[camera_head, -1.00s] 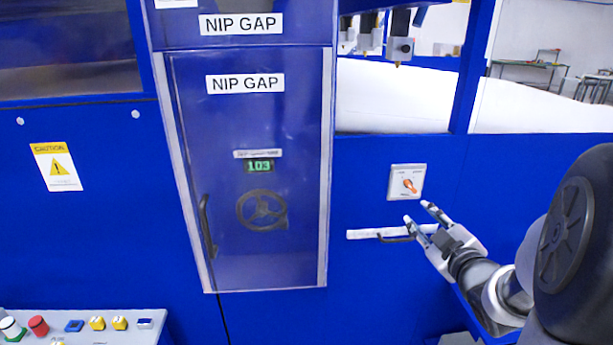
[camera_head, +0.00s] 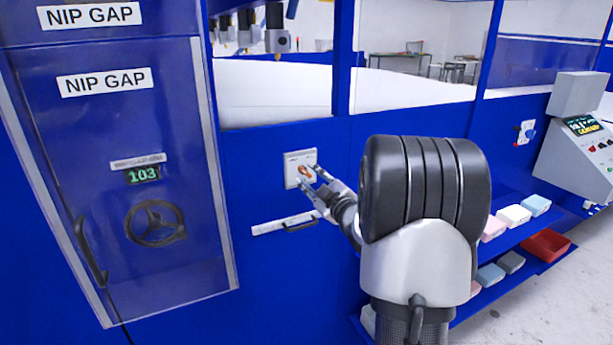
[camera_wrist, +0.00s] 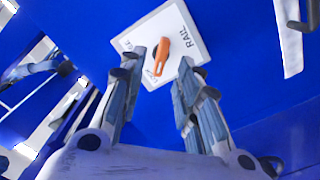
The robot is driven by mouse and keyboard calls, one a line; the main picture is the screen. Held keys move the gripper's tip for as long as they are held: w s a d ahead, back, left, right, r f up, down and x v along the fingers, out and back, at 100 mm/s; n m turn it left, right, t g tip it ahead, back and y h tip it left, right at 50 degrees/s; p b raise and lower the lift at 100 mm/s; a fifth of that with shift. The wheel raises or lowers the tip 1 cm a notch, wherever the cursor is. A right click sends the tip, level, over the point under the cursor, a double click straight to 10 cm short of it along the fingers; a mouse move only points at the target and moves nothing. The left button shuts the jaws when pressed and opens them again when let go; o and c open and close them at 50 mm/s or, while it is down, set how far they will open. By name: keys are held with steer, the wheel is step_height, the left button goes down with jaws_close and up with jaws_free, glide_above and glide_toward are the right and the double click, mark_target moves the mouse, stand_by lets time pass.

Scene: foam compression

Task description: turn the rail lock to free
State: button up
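The rail lock is an orange lever (camera_head: 305,173) on a square white plate (camera_head: 291,170) on the blue panel. In the wrist view, the lever (camera_wrist: 161,56) sits on the plate (camera_wrist: 186,34), which bears the word RAIL; its smaller markings are hard to read. My gripper (camera_head: 311,184) is at the plate's lower right in the head view. In the wrist view, my gripper (camera_wrist: 158,72) is open, with a finger on either side of the lever's line. The lever shows in the gap near the fingertips; I cannot tell whether they touch it.
A dark handle (camera_head: 300,224) with a white label strip (camera_head: 270,227) is just below the plate. The NIP GAP door (camera_head: 150,265) with a handwheel (camera_head: 155,223) and 103 display is at left. Shelves with foam blocks (camera_head: 513,214) and a red bin (camera_head: 546,245) are at right.

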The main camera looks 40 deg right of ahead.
mark_target(305, 172)
steer(key=shift+x, duration=1.85)
steer(key=shift+c, duration=0.3)
jaws_close()
